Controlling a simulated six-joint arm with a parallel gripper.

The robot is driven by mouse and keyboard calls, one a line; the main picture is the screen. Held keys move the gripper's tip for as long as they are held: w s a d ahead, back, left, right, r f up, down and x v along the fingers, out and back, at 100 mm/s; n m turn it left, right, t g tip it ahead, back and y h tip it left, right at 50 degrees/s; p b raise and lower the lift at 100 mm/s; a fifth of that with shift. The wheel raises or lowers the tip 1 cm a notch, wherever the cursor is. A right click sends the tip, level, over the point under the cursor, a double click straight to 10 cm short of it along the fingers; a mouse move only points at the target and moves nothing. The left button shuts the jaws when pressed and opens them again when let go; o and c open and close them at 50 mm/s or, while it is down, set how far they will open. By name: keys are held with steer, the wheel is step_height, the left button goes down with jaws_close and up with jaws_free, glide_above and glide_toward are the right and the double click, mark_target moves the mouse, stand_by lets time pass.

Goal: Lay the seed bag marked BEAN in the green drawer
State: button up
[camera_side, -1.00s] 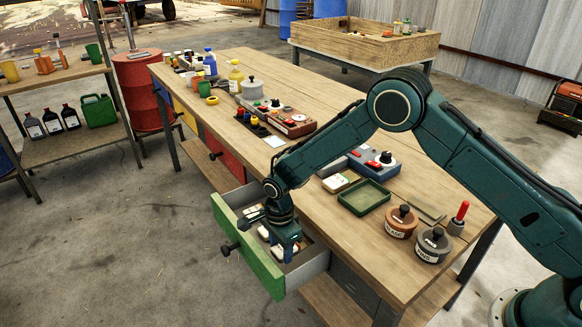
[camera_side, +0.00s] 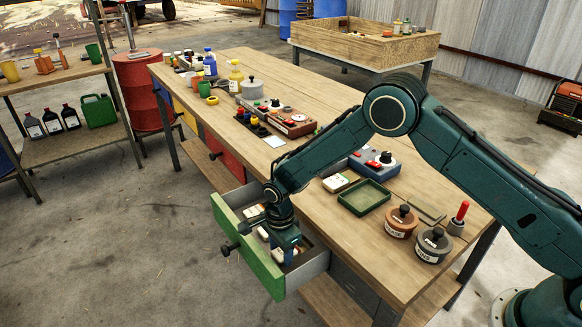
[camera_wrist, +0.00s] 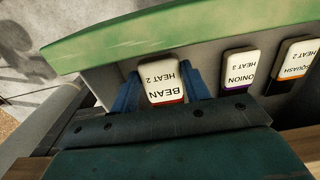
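The green drawer (camera_side: 262,268) stands pulled out from the front of the bench; its green front edge (camera_wrist: 150,38) crosses the top of the wrist view. My gripper (camera_side: 287,246) reaches down into it. In the wrist view the seed bag marked BEAN (camera_wrist: 160,80), white with a red lower edge, stands between my two blue fingers (camera_wrist: 163,88), which lie close against its sides. It looks larger than its neighbours there. Its underside is hidden. In the side view my gripper largely hides it.
Bags marked ONION (camera_wrist: 239,68) and SQUASH (camera_wrist: 292,65) are in the drawer to the right in the wrist view. Open floor lies to the left.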

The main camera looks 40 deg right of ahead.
mark_target(281, 253)
steer(key=o, duration=0.4)
steer(key=shift+c, duration=0.2)
steer(key=shift+r, duration=0.15)
step_height(281, 253, up, 13)
stand_by(0.4)
stand_by(0.5)
